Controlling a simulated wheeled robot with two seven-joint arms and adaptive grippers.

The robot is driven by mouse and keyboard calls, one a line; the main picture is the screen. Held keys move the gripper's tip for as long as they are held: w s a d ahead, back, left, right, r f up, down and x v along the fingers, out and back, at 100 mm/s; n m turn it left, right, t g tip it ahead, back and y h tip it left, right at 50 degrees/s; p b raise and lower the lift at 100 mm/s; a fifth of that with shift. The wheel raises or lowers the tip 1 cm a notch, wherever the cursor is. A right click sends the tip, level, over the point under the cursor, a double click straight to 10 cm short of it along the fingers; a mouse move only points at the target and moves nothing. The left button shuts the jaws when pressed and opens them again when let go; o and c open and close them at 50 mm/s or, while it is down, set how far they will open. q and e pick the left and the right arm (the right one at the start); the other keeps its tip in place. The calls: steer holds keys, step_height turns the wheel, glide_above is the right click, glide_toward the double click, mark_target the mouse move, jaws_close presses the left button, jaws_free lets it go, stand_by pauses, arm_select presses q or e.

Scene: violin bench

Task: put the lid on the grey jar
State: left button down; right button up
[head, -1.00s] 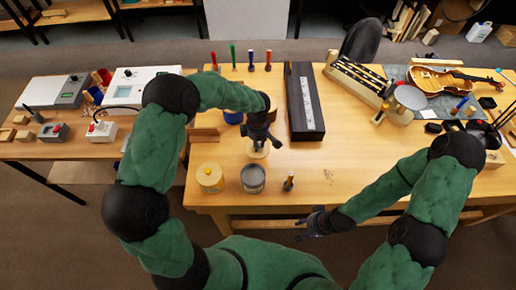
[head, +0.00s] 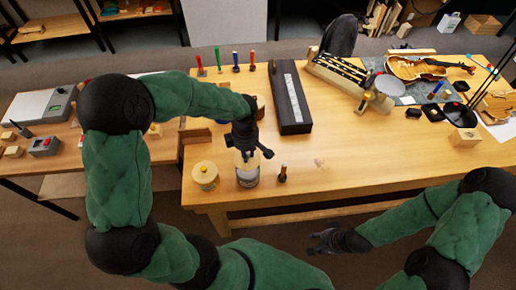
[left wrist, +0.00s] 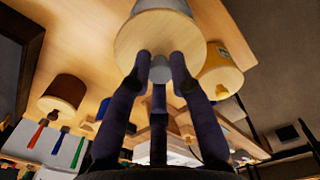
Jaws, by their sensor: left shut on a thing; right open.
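The grey jar (head: 248,179) stands near the front edge of the bench. My left gripper (head: 247,154) is directly above it, shut on the knob of a pale wooden lid (left wrist: 150,42). In the left wrist view the fingers (left wrist: 160,62) close around the knob, and the lid lies over the grey jar (left wrist: 163,5), hiding most of it. I cannot tell whether the lid touches the rim or hangs just above it. My right gripper (head: 325,241) is open and empty, low in front of the bench.
A yellow-knobbed lidded jar (head: 205,176) stands close to the left of the grey jar. A long dark box (head: 292,98) lies behind.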

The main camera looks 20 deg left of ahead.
arm_select(q)
steer(key=shift+s, duration=0.15)
steer(key=shift+f+b, duration=1.3)
steer(key=shift+f, duration=1.05)
steer(key=shift+f+b, duration=0.85)
steer(key=shift+b, duration=0.1)
steer(key=shift+b, duration=0.5)
steer(key=shift+f+b, duration=0.15)
steer(key=shift+b, duration=0.45)
stand_by(0.6)
steer(key=c, duration=0.6)
jaws_free()
steer(key=shift+o, duration=0.2)
